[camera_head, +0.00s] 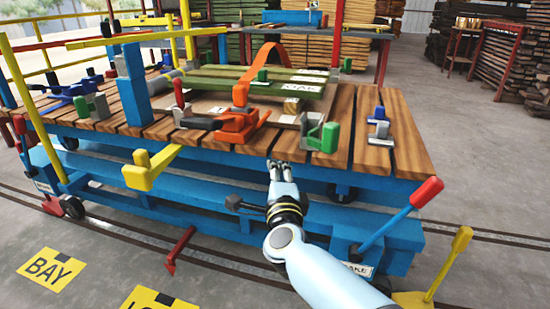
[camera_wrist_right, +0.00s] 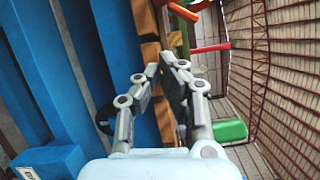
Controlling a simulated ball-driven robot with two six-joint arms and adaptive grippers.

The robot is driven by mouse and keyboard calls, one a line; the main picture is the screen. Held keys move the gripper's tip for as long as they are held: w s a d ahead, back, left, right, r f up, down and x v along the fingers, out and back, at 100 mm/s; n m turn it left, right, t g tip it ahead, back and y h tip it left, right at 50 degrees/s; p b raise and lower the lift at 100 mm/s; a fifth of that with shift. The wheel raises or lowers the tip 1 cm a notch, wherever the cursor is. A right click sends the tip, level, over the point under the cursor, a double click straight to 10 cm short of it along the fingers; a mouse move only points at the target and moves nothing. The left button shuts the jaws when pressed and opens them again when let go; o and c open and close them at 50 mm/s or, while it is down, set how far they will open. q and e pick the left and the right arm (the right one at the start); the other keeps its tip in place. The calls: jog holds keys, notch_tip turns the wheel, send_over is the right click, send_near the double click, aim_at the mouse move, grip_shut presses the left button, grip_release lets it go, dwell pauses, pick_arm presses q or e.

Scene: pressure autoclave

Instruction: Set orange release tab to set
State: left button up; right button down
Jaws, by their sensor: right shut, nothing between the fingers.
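An orange clamp-like fitting (camera_head: 236,124), with an upright orange tab (camera_head: 240,96), sits near the front edge of the wooden cart deck (camera_head: 377,158). I cannot tell from the picture whether the tab is set. My right gripper (camera_head: 280,165) is shut and empty at the deck's front edge, to the right of and below the orange fitting, apart from it. In the right wrist view its fingers (camera_wrist_right: 168,72) point toward the deck edge. My left gripper is out of view.
A green bracket (camera_head: 329,138) stands on the deck right of the orange fitting. A yellow bracket (camera_head: 150,168) sticks out at the front left. A red-handled blue lever (camera_head: 400,218) rises at the right.

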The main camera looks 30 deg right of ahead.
pick_arm(q)
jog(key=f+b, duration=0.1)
jog(key=b, duration=0.1)
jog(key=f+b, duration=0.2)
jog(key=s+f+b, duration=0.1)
jog(key=b, duration=0.2)
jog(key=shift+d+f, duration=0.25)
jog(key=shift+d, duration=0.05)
pick_arm(e)
jog(key=w+r+m+h, duration=0.1)
jog(key=m, duration=0.1)
jog(key=w+d+m+h, duration=0.1)
jog(key=m, duration=0.2)
jog(key=w+r+m+h, duration=0.1)
jog(key=w+m, duration=0.1)
jog(key=shift+w+d+r+g, duration=0.1)
jog(key=shift+d+r+g, duration=0.1)
jog(key=shift+r+g, duration=0.15)
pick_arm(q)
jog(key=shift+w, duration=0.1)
